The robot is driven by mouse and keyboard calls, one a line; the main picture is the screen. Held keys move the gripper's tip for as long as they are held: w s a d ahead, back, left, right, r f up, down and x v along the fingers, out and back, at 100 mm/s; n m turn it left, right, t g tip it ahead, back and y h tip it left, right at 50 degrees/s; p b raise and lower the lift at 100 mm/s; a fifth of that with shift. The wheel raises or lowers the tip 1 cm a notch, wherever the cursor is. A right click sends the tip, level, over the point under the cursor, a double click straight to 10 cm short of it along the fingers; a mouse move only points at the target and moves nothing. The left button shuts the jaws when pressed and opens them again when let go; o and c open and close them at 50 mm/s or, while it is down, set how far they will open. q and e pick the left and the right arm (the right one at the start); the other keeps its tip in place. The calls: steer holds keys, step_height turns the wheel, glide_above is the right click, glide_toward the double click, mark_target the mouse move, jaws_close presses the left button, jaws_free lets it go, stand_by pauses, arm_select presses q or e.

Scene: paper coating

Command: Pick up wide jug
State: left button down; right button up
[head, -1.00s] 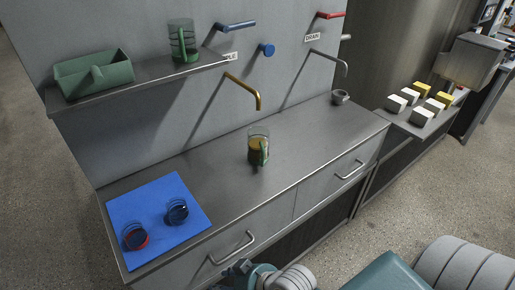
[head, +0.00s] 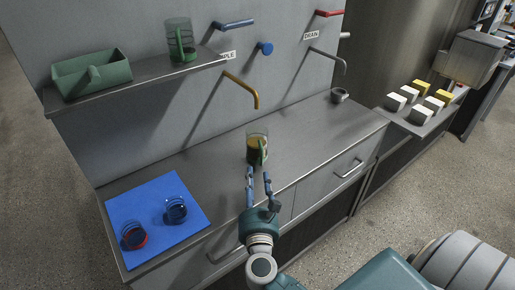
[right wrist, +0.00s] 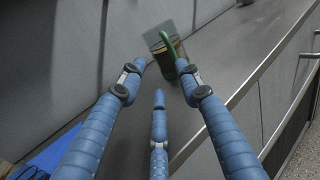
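A clear jug with a green handle and amber liquid (head: 256,148) stands upright on the counter (head: 310,130) below the yellow tap; it also shows in the right wrist view (right wrist: 158,40), its handle facing my gripper. A second clear jug with a green handle (head: 178,35) stands empty-looking on the wall shelf. The frames do not settle which is the wide jug. My right gripper (head: 258,175) is open and empty, its blue fingers pointing at the counter jug from the front. In the right wrist view the fingertips (right wrist: 163,68) are spread just short of the handle. My left gripper is out of view.
A blue mat (head: 150,200) with two glass cups lies at the counter's left. A green tray (head: 92,80) sits on the shelf (head: 140,84). The yellow tap (head: 240,86) overhangs near the jug. A small grey cup (head: 339,95) stands at the right.

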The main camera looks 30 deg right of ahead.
mark_target(260, 163)
steer(key=shift+m+g+h, duration=0.4)
steer(key=shift+m, duration=0.1)
steer(key=x, duration=0.3)
steer(key=p+x, duration=0.1)
steer(key=x, duration=0.1)
steer(key=shift+d+f, duration=0.4)
steer(key=shift+d, duration=0.1)
steer(key=p+x, duration=0.1)
steer(key=x, duration=0.3)
steer(key=shift+w+d+f, duration=0.15)
steer(key=shift+w+d, duration=0.05)
steer(key=shift+d, duration=0.2)
steer(key=shift+w+d+f, duration=0.1)
steer(key=shift+w+d, duration=0.1)
steer(key=shift+w, duration=0.15)
steer(key=shift+s, duration=0.1)
jaws_close()
